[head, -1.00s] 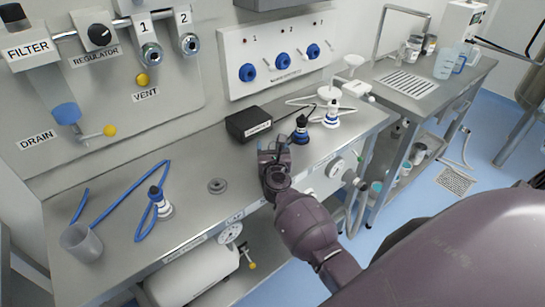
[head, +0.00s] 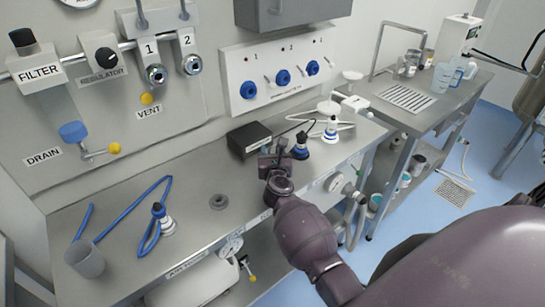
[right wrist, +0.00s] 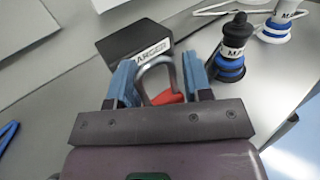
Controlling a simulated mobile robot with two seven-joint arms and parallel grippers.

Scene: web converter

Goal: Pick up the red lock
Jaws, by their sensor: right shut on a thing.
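The red lock (right wrist: 170,98) shows in the right wrist view, with a red body and a silver shackle. It sits between the blue fingers of my right gripper (right wrist: 159,78), which is shut on it. In the head view my right gripper (head: 274,162) is over the front part of the steel bench, just in front of the black box; the lock cannot be made out there. My left gripper is not in view.
The black labelled box (head: 249,139) is just beyond the gripper. A black-and-blue fitting (head: 301,147) stands close to its right, and a white-and-blue one (head: 331,132) farther right.

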